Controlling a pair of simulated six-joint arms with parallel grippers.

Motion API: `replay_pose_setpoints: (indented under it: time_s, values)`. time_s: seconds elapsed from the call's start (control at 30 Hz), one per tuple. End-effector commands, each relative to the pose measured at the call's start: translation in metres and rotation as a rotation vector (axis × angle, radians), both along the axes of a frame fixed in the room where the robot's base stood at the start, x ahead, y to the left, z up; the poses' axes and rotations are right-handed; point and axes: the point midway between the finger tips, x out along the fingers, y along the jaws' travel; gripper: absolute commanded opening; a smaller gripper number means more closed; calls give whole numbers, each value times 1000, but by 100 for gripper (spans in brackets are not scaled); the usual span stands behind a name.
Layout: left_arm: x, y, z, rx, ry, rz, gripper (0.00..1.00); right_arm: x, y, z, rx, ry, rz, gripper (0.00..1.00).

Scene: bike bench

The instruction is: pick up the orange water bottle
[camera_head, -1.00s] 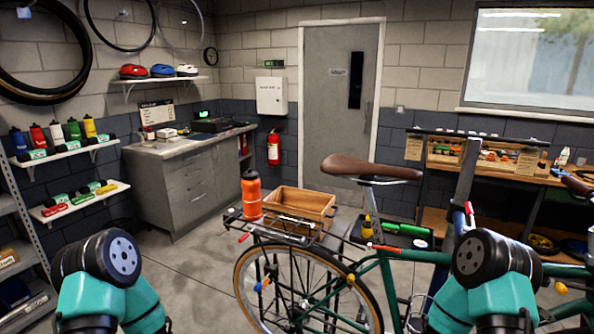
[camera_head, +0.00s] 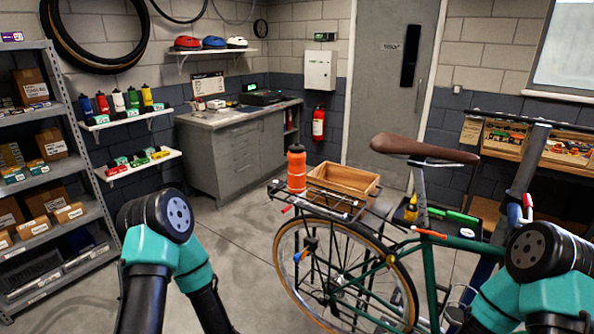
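The orange water bottle (camera_head: 296,170) stands upright at the left end of the bike's rear rack (camera_head: 322,206), next to a wooden box. My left arm shows at the lower left and my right arm at the lower right, both cut off by the bottom edge. Neither gripper's fingers show. Both visible arm parts are well apart from the bottle.
The wooden box (camera_head: 343,178) is just right of the bottle. The green bike (camera_head: 430,262) with its brown saddle (camera_head: 422,149) fills the right. A metal shelf (camera_head: 75,135) with cartons stands at the left. Open floor (camera_head: 235,250) lies between shelf and bike.

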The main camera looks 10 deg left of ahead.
Motion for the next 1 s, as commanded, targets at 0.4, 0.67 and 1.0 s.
replay_pose_setpoints:
  time_s: [0.4, 0.67, 1.0]
  values:
    - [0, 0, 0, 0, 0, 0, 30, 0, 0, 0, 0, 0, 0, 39]
    - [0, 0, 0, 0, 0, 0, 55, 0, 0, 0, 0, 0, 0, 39]
    - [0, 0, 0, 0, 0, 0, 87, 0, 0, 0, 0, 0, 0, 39]
